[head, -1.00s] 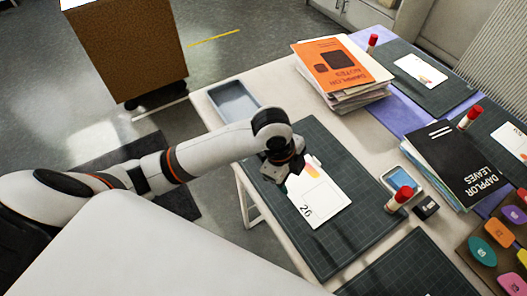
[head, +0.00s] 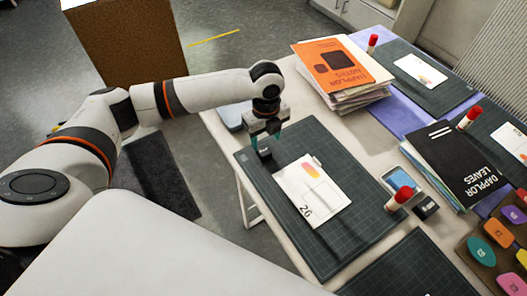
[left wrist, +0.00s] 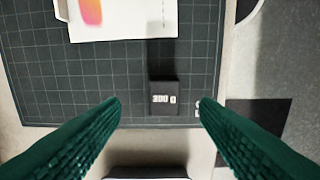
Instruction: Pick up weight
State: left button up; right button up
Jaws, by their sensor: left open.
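The weight is a small black block marked "200 g" (left wrist: 164,105), standing on a dark cutting mat (left wrist: 60,85) in the left wrist view. In the head view the weight (head: 264,152) sits near the upper left corner of the mat (head: 325,255). My left gripper (head: 266,138) is open with its green fingers pointing down, just above the weight. In the left wrist view the fingertips of my left gripper (left wrist: 160,101) lie on either side of the weight, apart from it. My right gripper is in neither view.
A blue-grey tray (head: 231,117) is partly hidden behind my left arm. A stack of papers with an orange cover (head: 338,65), a red-capped glue stick (head: 400,197) and black booklets (head: 455,160) stand farther right.

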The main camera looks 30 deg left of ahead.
aim_at(264, 150)
pick_arm(q)
jog(key=shift+s+a+f, duration=0.1)
jog(key=shift+a+f, duration=0.05)
jog(key=shift+f, duration=1.2)
jog(key=shift+a+f, duration=0.15)
jog(key=shift+f, duration=1.15)
grip_shut()
notch_tip(264, 150, up, 10)
